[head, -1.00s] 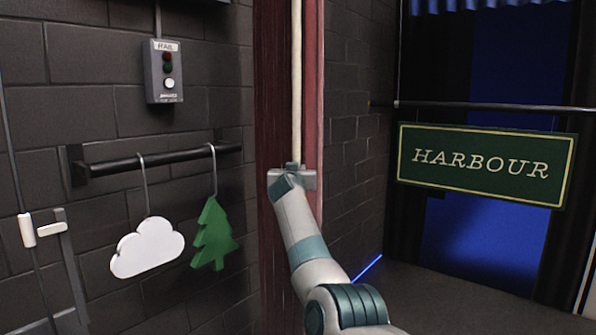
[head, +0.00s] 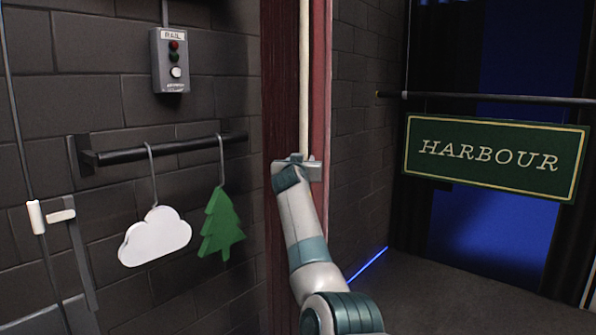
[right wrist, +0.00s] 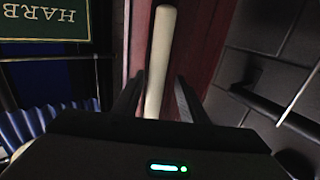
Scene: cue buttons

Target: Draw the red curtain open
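A dark red upright surface (head: 281,80) with a paler edge stands in the middle of the head view; I cannot tell whether it is the red curtain or a post. A cream cord or rod (head: 304,75) hangs in front of it. My right gripper (head: 298,166) is at the cord's visible lower part. In the right wrist view the cord (right wrist: 158,60) runs between my two dark fingers (right wrist: 160,82), with a small gap seeming to show on each side. Red surface (right wrist: 199,40) shows behind. My left gripper is out of view.
Left, on a brick wall, are a RAIL button box (head: 170,60) and a black bar (head: 165,147) with a white cloud (head: 155,237) and green tree (head: 221,224). Right, a HARBOUR sign (head: 495,158) hangs from a rail (head: 500,99). Blue pleated cloth (right wrist: 45,122) shows in the wrist view.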

